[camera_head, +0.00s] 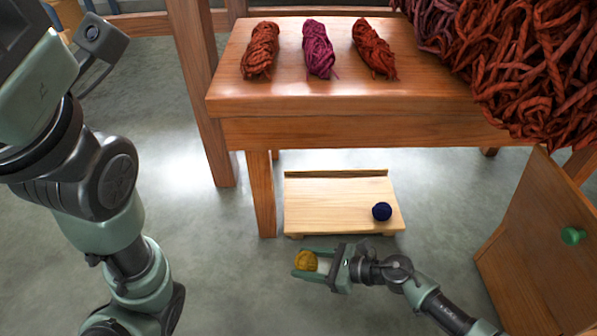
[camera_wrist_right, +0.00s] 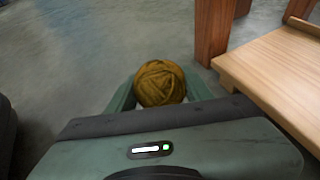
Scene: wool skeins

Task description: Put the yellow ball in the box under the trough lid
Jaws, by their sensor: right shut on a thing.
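The yellow ball (camera_head: 306,261) of wool is between the fingers of my right gripper (camera_head: 308,267), which is shut on it low over the floor. The ball also shows in the right wrist view (camera_wrist_right: 160,83), between the green fingers. A low, pale wooden piece with a raised back edge (camera_head: 335,174) lies under the table, just beyond the gripper; it looks like the trough lid. A dark blue ball (camera_head: 382,211) rests on its right part. The box's inside is not visible. My left arm is at the left; its gripper is out of view.
A wooden table (camera_head: 350,132) stands over the trough, with three wool skeins (camera_head: 318,50) on top. A large red wool heap (camera_head: 530,70) fills the upper right. A wooden panel with a green knob (camera_head: 572,236) stands at the right. The floor (camera_head: 230,290) left of the gripper is clear.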

